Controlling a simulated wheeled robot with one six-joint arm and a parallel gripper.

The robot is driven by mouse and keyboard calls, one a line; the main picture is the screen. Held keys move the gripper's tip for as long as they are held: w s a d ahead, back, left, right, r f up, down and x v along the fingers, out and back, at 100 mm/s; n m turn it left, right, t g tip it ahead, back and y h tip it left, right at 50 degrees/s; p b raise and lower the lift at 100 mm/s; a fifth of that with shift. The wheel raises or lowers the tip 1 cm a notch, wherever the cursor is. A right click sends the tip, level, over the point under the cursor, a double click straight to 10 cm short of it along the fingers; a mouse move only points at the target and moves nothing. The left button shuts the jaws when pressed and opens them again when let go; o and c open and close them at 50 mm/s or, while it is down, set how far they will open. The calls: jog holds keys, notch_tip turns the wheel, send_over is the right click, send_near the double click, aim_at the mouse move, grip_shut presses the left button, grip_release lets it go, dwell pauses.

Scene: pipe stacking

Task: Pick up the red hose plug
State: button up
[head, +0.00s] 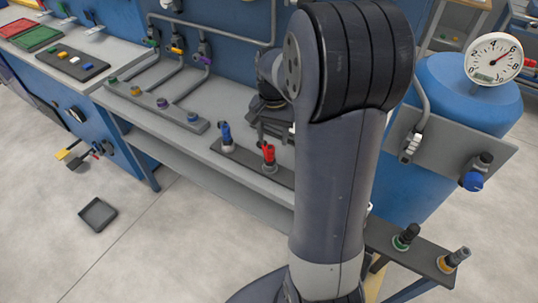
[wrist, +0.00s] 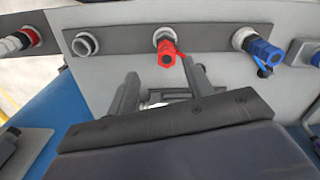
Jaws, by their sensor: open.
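The red hose plug (head: 269,153) stands upright on a dark strip (head: 237,158) on the bench in the head view. In the wrist view the red plug (wrist: 167,54) sits in a pale socket, just past my fingertips and roughly between them in the picture. My gripper (wrist: 164,82) is open, with nothing between its fingers. In the head view my gripper (head: 273,132) is above and behind the red plug, partly hidden by my arm. Whether a finger touches the plug cannot be told.
A blue plug (head: 226,136) stands left of the red one; it also shows in the wrist view (wrist: 265,52). An empty socket (wrist: 85,44) is left of the red plug there. A strip with several coloured fittings (head: 157,107) lies further left. A gauge (head: 493,58) tops the blue tank.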

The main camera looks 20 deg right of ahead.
aim_at(270, 147)
jog(key=f, duration=0.5)
jog(key=w+f, duration=0.1)
jog(key=f, duration=0.2)
jog(key=shift+a+f+p, duration=0.1)
jog(key=shift+a+p, duration=0.1)
jog(key=shift+p, duration=0.1)
jog(key=shift+c, duration=0.3)
grip_shut()
